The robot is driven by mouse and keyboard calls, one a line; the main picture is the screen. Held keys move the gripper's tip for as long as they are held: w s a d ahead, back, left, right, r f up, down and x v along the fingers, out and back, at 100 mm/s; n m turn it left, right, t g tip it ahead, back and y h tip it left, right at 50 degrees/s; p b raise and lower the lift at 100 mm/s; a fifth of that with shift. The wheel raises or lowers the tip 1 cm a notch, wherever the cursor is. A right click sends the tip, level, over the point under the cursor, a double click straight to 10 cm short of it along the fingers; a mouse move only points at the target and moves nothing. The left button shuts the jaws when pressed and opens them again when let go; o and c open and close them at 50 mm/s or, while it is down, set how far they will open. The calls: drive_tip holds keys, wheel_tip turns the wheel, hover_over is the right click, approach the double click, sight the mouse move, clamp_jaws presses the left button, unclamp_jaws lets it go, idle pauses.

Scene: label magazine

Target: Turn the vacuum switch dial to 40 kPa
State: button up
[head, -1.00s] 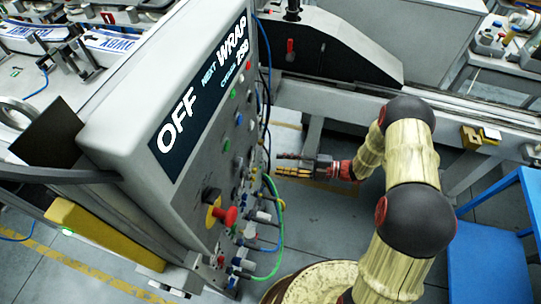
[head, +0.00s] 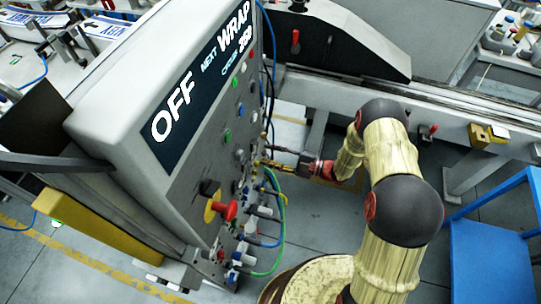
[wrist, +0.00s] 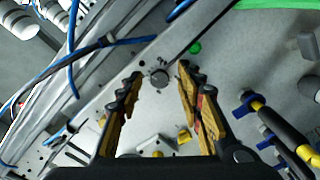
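A small round grey dial (wrist: 159,77) sits on the panel face in the wrist view, with small dark marks around it; I cannot read its setting. My gripper (wrist: 158,74) is open, its two yellow-and-black fingers on either side of the dial in the picture. I cannot tell whether the fingertips touch the panel or the dial. In the head view my gripper (head: 263,163) reaches the right-hand face of the grey control cabinet (head: 101,102), and I cannot make out the dial there.
The cabinet has a display (head: 185,97) reading OFF, and a red stop knob (head: 229,211) below it. Blue and green hoses (head: 283,235) hang from fittings near my gripper. A green button (wrist: 195,48) lies close to the dial.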

drive_tip(key=c, duration=0.3)
clamp_jaws()
idle(0.3)
